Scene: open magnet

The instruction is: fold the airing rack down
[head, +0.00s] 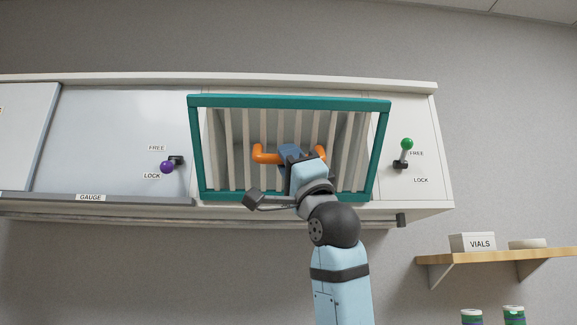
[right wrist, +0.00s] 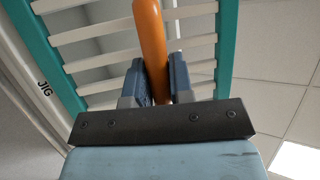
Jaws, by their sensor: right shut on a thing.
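The airing rack (head: 382,150) is a teal frame with pale slats, set in the front of a white wall cabinet. Its top edge seems to lean out from the cabinet. It also shows in the right wrist view (right wrist: 226,45). An orange handle (head: 262,155) crosses the slats, its middle hidden by my gripper. My right gripper (head: 289,157) is shut on the orange handle, which passes between its fingers in the right wrist view (right wrist: 152,45). A green-knobbed lever (head: 407,145) right of the rack points up at FREE. My left gripper is not in view.
A purple-knobbed lever (head: 167,167) at left sits near LOCK, beside a panel with a GAUGE ledge (head: 90,197). A rail runs under the cabinet. A wooden shelf (head: 500,254) with a VIALS box (head: 472,242) is at lower right. Bare wall lies below the cabinet.

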